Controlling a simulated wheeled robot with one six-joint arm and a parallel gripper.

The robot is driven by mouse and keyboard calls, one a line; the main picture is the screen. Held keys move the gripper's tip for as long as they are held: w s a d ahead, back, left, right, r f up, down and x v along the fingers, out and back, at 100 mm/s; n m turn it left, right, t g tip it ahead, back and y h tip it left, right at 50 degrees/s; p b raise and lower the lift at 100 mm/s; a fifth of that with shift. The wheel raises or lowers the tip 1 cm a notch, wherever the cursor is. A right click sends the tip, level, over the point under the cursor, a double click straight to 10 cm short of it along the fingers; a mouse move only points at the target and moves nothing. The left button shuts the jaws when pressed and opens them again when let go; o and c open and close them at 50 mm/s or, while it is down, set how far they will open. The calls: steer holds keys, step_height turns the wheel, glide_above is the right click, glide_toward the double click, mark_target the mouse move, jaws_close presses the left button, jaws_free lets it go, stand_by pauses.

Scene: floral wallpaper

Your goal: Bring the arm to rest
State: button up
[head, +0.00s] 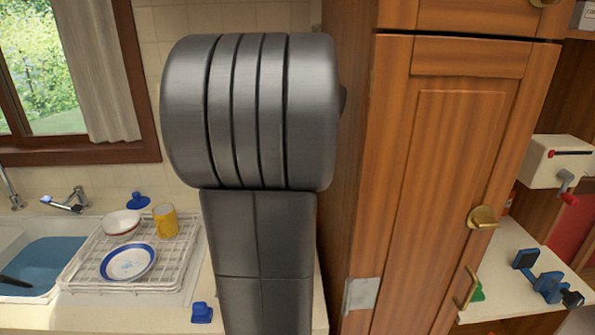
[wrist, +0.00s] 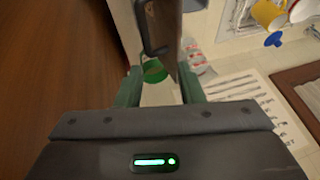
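My arm (head: 258,250) shows in the head view as a large grey jointed link that rises up the middle of the picture. It hides part of the counter and wall behind it. My gripper does not show in the head view. In the wrist view my gripper (wrist: 158,88) has two green fingers spread apart, with a gap between them. A dark handle on a wooden panel (wrist: 165,40) and a green round object (wrist: 154,72) appear beyond the fingers. I cannot tell how close the panel is to the right finger.
A tall wooden cabinet (head: 440,180) with a brass knob stands right of my arm. A white dish rack (head: 85,280) with a bowl (head: 122,222), a plate (head: 128,262) and a yellow mug (head: 166,220) stands left, beside a sink (head: 40,262). Shelf items lie at far right.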

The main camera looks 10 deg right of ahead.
step_height(320, 180, down, 9)
steer(key=shift+f+p, duration=0.2)
steer(key=shift+p, duration=0.45)
steer(key=shift+w+f, duration=0.1)
steer(key=shift+f, duration=0.15)
steer(key=shift+a, duration=0.4)
steer(key=shift+d, duration=0.1)
steer(key=shift+r, duration=0.1)
